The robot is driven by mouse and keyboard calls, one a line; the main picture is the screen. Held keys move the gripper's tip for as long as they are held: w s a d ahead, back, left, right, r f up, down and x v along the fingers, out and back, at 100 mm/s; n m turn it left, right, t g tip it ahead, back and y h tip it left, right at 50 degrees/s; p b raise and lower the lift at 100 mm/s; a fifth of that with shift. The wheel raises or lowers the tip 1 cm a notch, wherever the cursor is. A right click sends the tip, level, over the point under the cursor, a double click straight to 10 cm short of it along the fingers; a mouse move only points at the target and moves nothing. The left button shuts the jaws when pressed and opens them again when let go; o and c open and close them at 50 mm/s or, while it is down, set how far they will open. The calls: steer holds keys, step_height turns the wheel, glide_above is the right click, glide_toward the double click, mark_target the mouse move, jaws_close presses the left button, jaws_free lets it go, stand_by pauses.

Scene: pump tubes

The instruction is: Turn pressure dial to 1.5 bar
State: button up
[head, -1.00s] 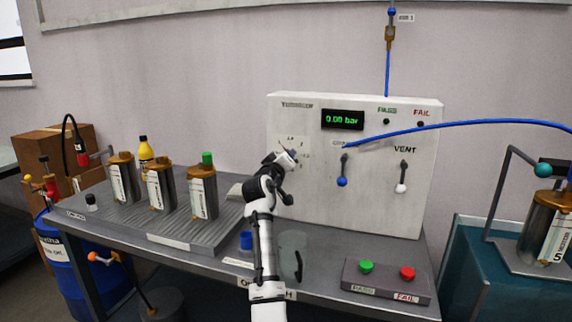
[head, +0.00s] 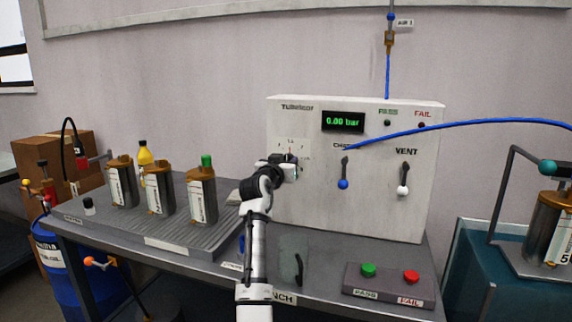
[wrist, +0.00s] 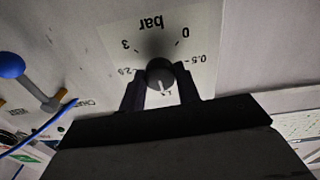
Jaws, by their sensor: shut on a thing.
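The pressure dial is a round grey knob (wrist: 160,74) on a white scale plate (wrist: 190,32), which appears upside down in the wrist view. The knob's pale pointer mark points down in that view, toward a partly hidden label between my fingers. My gripper (wrist: 160,90) is shut on the knob, one dark finger on each side. In the head view, my gripper (head: 288,165) covers the lower part of the dial. The digital display (head: 343,121) on the panel reads 0.00 bar.
The panel (head: 410,215) carries a blue-knobbed lever (head: 343,183) and a white-knobbed VENT lever (head: 403,189) right of the dial. A blue hose (head: 450,122) crosses its front. A box with green and red buttons (head: 388,288) sits on the bench. Several metal cylinders stand left.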

stand_by(0.3)
steer(key=o, duration=1)
steer(key=b+v, duration=0.1)
steer(key=v, duration=1.2)
steer(key=shift+s+a+b, duration=0.15)
steer(key=shift+s+b, duration=0.2)
steer(key=shift+s, duration=0.05)
